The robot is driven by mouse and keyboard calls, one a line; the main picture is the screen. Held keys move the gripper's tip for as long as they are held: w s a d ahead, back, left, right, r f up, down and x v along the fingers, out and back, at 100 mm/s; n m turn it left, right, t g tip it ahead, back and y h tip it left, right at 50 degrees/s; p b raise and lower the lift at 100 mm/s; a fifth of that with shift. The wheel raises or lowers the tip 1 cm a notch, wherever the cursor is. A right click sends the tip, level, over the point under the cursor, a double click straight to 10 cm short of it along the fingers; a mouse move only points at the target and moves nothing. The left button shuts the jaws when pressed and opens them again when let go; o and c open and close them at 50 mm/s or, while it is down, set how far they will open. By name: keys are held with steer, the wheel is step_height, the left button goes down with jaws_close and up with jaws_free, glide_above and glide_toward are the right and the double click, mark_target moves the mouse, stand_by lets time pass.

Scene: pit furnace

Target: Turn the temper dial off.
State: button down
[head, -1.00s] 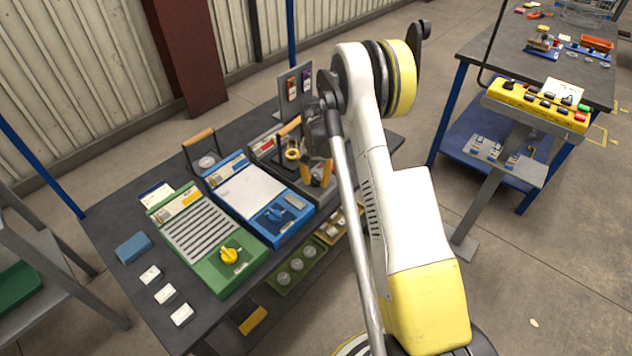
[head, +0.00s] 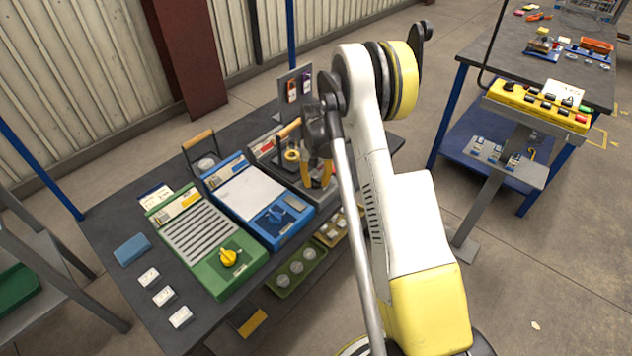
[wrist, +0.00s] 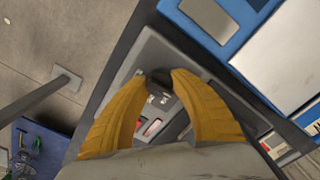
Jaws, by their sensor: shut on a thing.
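A dark dial knob (wrist: 158,75) sits on a grey panel in the wrist view, between the tips of my gripper's yellow fingers. My gripper (wrist: 158,82) is shut on this knob. In the head view my gripper (head: 318,182) points down over the grey unit (head: 334,186) at the right end of the row, and its fingers mostly hide the knob. Any marking showing the dial's setting cannot be read.
A blue unit (head: 240,186) with a blue knob stands left of the grey one, and a green unit (head: 200,236) with a yellow knob (head: 229,257) beyond it. A yellow control box (head: 535,105) stands at right. Bare floor lies between.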

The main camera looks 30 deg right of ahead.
steer(key=c, duration=1)
jaws_free()
steer(key=shift+c, duration=0.2)
step_height(320, 180, up, 12)
step_height(320, 180, up, 7)
steer(key=t, duration=0.1)
glide_above(316, 179)
steer(key=s+a, duration=0.3)
steer(key=a, duration=0.1)
steer(key=s+a+r+n+t, duration=0.2)
steer(key=s+a+r, duration=0.4)
steer(key=s+r, duration=0.15)
steer(key=s+a+r+n+t, duration=0.1)
steer(key=s+a, duration=0.3)
steer(key=s, duration=0.4)
steer(key=s+a+r+n+t, duration=0.1)
steer(key=s+a+t, duration=0.2)
steer(key=s, duration=0.5)
steer(key=shift+s+a+n, duration=0.35)
steer(key=shift+a+n, duration=0.05)
steer(key=shift+a, duration=0.15)
